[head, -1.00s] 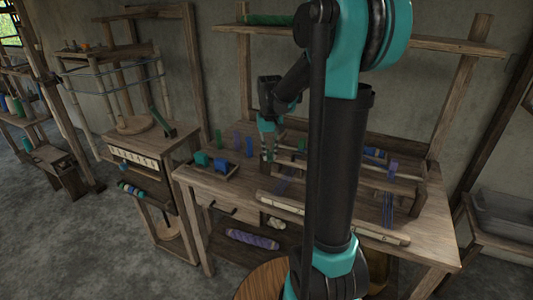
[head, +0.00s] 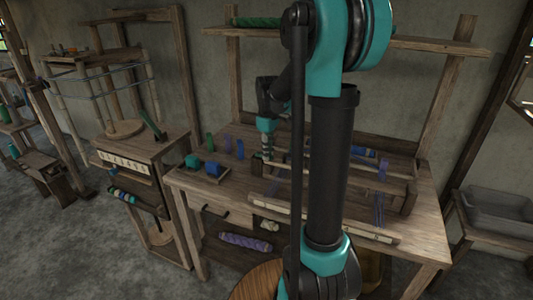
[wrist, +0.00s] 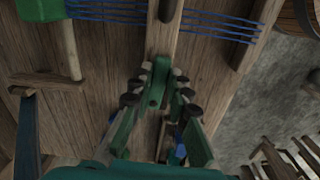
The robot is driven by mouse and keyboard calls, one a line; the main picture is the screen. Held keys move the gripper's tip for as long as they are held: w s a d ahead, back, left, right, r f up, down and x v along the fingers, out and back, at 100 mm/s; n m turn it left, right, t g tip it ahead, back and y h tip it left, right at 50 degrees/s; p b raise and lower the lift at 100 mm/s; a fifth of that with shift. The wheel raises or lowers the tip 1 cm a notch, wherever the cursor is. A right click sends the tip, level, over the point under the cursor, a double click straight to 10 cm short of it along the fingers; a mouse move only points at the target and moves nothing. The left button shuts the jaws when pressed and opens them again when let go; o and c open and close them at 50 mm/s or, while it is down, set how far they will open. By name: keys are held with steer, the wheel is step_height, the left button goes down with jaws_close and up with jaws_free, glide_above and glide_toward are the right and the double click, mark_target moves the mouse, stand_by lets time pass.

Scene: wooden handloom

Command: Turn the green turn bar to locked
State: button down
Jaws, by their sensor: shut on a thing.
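The green turn bar (wrist: 155,96) shows in the wrist view as a small green piece on a wooden beam (wrist: 163,40), between my gripper's fingers. My gripper (wrist: 161,82) is shut on it, one finger on each side. The fingers hide part of the bar, and I cannot tell its exact angle. In the head view my gripper (head: 266,152) points down over the loom bench, small and partly beside my own arm. The bar cannot be made out clearly there.
Blue threads (wrist: 215,20) run across the far side in the wrist view, near a green block (wrist: 40,8). In the head view, small blue and green blocks (head: 213,168) sit left of my gripper on the bench (head: 190,183). A grey bin (head: 500,212) stands at right.

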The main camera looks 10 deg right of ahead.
steer(key=shift+w+d+n, duration=0.1)
steer(key=shift+w+n, duration=0.05)
steer(key=shift+n, duration=0.35)
steer(key=c, duration=1.4)
jaws_free()
steer(key=shift+c, duration=0.2)
step_height(320, 180, up, 12)
